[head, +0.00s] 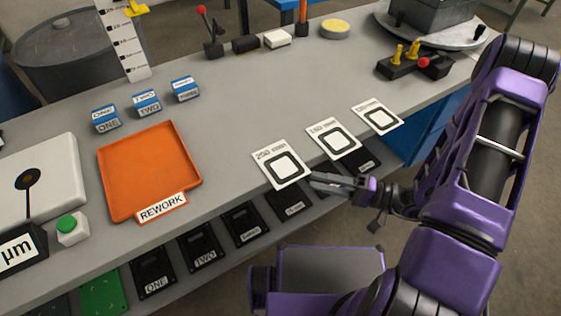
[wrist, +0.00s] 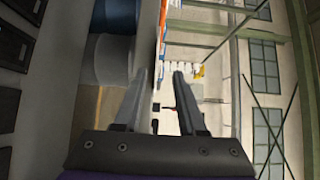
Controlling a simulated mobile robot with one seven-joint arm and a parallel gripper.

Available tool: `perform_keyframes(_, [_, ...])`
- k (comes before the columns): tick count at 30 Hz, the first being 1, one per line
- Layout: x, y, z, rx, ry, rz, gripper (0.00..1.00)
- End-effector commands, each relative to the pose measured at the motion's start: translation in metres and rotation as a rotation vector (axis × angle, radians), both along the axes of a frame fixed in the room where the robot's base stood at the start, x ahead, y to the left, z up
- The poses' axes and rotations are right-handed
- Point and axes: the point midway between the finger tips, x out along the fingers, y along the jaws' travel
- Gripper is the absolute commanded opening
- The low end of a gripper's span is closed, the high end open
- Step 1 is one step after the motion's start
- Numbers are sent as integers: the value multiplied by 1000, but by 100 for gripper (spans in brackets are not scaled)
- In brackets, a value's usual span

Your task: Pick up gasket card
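Three white gasket cards with black square rings lie in a row along the bench's front edge in the head view. The nearest card (head: 265,158) seems labelled 250, the middle card (head: 333,140) 150, and the far card (head: 379,117) 120, though the print is small. My gripper (head: 316,182) is at the front edge, its fingertips beside the near corner of the 250 card. Whether they touch it is unclear. In the wrist view the two fingers of my gripper (wrist: 161,76) are apart, with the bench seen nearly edge-on between them. I see no card clearly held.
An orange REWORK tray (head: 148,150) and blue-topped blocks (head: 146,103) stand to the left on the bench. A lower shelf with black labelled plates (head: 200,246) lies under the front edge. Open bench surface lies behind the cards.

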Motion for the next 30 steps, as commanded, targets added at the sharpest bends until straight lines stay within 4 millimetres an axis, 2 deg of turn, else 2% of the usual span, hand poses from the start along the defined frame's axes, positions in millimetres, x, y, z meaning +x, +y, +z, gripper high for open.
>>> perform_keyframes(10, [15, 43, -4, 0, 0, 3, 40])
perform_keyframes(20, [18, 49, -4, 0, -1, 0, 40])
perform_keyframes(26, [18, 49, -4, 0, -1, 0, 4])
perform_keyframes(27, [18, 49, -4, 0, -1, 0, 0])
perform_keyframes(30, [18, 49, -4, 0, -1, 0, 0])
